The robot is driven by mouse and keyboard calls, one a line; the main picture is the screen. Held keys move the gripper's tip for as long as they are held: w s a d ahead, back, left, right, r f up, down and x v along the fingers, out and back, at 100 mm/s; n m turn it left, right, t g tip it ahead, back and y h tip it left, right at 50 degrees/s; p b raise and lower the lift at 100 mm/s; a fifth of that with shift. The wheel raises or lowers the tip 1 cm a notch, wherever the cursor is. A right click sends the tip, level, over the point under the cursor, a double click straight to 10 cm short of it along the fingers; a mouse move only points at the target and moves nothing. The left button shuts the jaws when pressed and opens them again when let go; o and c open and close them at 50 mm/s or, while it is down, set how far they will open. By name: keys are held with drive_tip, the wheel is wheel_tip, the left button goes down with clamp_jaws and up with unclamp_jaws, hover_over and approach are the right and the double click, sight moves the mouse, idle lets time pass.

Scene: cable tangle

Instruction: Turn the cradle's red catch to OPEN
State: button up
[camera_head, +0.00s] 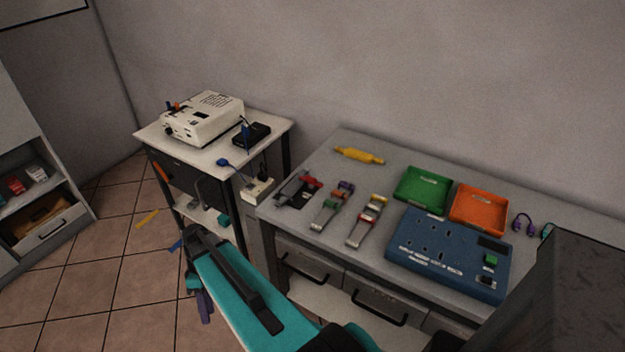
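Several slim grey clamp-like holders stand on the grey workbench (400,175). The left one (297,189) is dark with a red part (309,181) at its upper right. The middle one (330,205) carries green, red and purple parts. The right one (367,219) has a red part across it and yellow at its top. I cannot tell which one is the cradle, nor the position of any catch; no OPEN mark is readable. My teal arm reaches up from the bottom edge, left of the bench. I cannot make out my gripper's fingers.
A green tray (423,188), an orange tray (479,208) and a blue socket panel (448,252) fill the bench's right. A yellow tool (359,155) lies at the back. A dark block stands lower right.

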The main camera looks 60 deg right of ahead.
drive_tip(key=w+d+r+t, duration=0.2)
drive_tip(key=w+d+r, duration=0.2)
drive_tip(key=d+r, duration=0.65)
wheel_tip(320, 180, up, 26)
drive_tip(key=m+t+h, duration=0.4)
drive_tip(key=m+t, duration=0.2)
drive_tip(key=m, duration=0.1)
hover_over(312, 178)
drive_tip(key=s, duration=0.6)
drive_tip(key=shift+r, duration=0.1)
drive_tip(key=shift+g, duration=0.3)
drive_tip(key=shift+d+p+x, duration=0.1)
drive_tip(key=shift+p+x, duration=0.5)
drive_tip(key=shift+x, duration=2.85)
drive_tip(key=shift+d+p+x, duration=0.15)
drive_tip(key=shift+p+x, duration=0.45)
drive_tip(key=shift+x, duration=2.85)
drive_tip(key=shift+c, duration=0.5)
